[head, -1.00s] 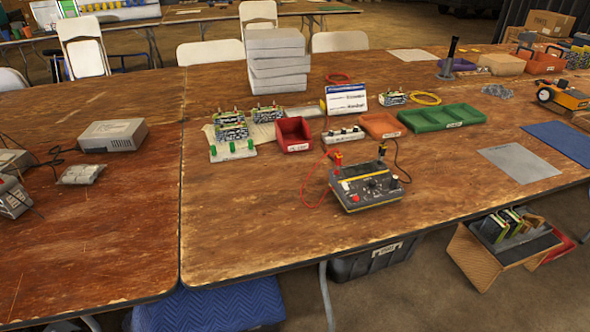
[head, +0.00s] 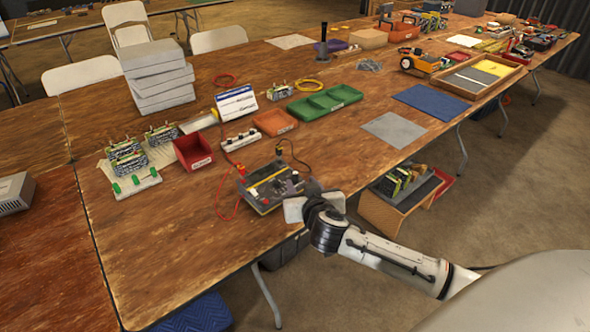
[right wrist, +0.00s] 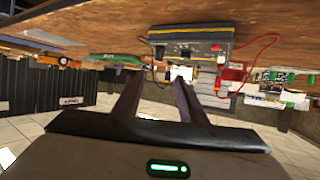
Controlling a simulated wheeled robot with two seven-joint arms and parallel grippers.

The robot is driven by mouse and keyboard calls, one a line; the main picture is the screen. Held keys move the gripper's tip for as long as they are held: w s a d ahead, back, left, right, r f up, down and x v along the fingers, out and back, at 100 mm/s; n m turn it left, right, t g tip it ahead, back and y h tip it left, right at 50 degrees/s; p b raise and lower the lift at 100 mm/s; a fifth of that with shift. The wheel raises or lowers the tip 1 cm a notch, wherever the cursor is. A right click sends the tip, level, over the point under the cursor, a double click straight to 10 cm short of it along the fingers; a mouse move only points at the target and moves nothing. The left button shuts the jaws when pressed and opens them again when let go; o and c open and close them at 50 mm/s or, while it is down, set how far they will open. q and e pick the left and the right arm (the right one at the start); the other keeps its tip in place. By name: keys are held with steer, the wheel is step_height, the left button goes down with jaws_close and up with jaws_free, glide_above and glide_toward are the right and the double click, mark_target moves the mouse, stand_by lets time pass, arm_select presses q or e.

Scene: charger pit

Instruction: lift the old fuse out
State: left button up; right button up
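A dark tester box with a yellow strip (head: 268,180) sits near the table's front edge, with a red and a black lead plugged in. It appears large and upside down in the right wrist view (right wrist: 190,42). I cannot pick out an old fuse for certain; a small pale piece (right wrist: 181,73) shows beside the right fingertip. My right gripper (head: 290,187) is at the tester's front right corner and hides part of it. In the right wrist view its two dark fingers (right wrist: 158,77) are apart, with nothing clearly held. My left gripper is not in view.
A red bin (head: 193,151), a white terminal strip (head: 239,140), an orange tray (head: 276,123) and green trays (head: 325,102) stand behind the tester. A grey mat (head: 393,130) lies to the right. The front left tabletop is bare.

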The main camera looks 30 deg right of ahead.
mark_target(296, 173)
steer(key=shift+s+f+x, duration=0.1)
steer(key=shift+f+x, duration=0.05)
steer(key=shift+x, duration=2.35)
steer(key=shift+s+f+x, duration=0.1)
steer(key=shift+f+x, duration=0.05)
steer(key=shift+x, duration=2.35)
steer(key=shift+d, duration=0.15)
steer(key=shift+c, duration=0.5)
steer(key=c, duration=0.8)
